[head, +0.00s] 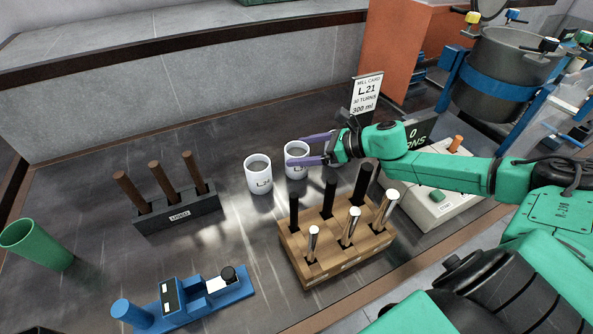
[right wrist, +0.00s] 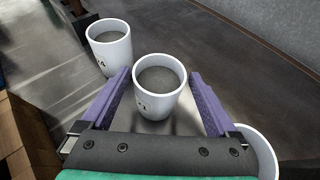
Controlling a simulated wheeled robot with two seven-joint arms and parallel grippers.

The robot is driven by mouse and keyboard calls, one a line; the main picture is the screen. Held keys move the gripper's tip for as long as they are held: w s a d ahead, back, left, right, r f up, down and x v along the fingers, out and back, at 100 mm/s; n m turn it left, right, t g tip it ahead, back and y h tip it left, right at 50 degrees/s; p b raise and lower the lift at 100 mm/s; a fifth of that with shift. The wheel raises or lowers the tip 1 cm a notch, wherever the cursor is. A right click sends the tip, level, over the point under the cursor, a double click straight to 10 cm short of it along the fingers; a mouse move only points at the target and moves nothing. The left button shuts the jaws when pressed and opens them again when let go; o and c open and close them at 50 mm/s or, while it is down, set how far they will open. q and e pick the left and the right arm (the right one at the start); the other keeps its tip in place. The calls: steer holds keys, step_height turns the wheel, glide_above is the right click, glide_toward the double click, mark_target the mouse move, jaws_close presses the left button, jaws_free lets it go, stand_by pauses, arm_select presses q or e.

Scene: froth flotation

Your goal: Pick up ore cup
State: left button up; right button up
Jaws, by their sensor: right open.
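Two white cups with grey ore in them stand upright on the dark metal table. The left cup (head: 258,174) is clear of my grippers. The right cup (head: 296,161) is between the purple fingers of my right gripper (head: 309,150). In the right wrist view this cup (right wrist: 160,86) sits between the open fingers (right wrist: 160,95), with small gaps on both sides. The other cup (right wrist: 110,47) stands just beyond the left finger there. Another white rim (right wrist: 252,152) shows at the lower right of the wrist view, mostly hidden. My left gripper is not in view.
A wooden rack (head: 337,243) with black and metal-topped tools stands in front of the cups. A dark rack (head: 178,209) with brown rods is to the left. A mill card (head: 366,94) stands behind my right gripper. A blue device (head: 190,303) and green cup (head: 38,245) are at the front left.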

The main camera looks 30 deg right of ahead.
mark_target(288, 152)
steer(key=shift+w+a, duration=0.2)
steer(key=shift+w, duration=0.15)
steer(key=shift+w+a+r+p, duration=0.1)
steer(key=shift+w+a+p, duration=0.25)
steer(key=shift+p, duration=0.55)
steer(key=x, duration=0.1)
steer(key=p+x, duration=0.1)
steer(key=shift+w+a+f, duration=0.1)
steer(key=shift+a+f, duration=0.1)
steer(key=shift+f, duration=0.15)
steer(key=shift+w+a+f, duration=0.1)
steer(key=shift+a+f, duration=0.05)
steer(key=shift+f, duration=0.2)
steer(key=c, duration=1.1)
steer(key=shift+r, duration=0.1)
